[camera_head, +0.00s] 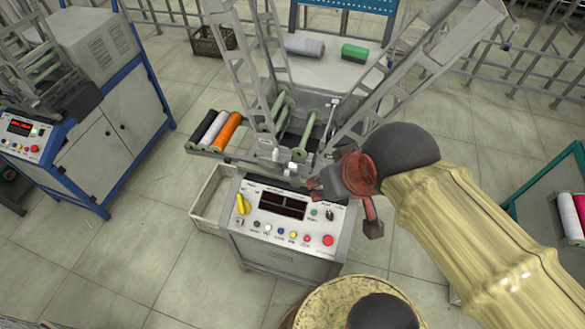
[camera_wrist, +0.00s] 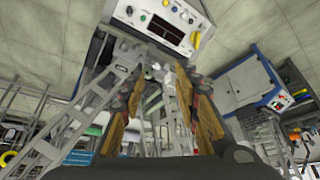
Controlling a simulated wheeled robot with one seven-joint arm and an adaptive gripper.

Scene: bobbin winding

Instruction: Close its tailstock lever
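The winding machine (camera_head: 283,262) stands in the middle of the head view, with its control panel towards me. Above the panel are green spindle parts (camera_head: 284,108) between grey lattice frames. A slim grey upright (camera_head: 332,112), possibly the tailstock lever, stands at the right of the spindle area; I cannot tell its position for sure. My gripper (camera_head: 342,206) hangs over the right of the panel's back edge. In the wrist view my gripper (camera_wrist: 163,88) has its fingers spread apart, with grey machine parts beyond the gap. Nothing is visibly held.
A grey bin (camera_head: 208,202) sits left of the panel. A yellow handle (camera_head: 242,204) is on the panel. A blue-framed machine (camera_head: 115,130) stands left.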

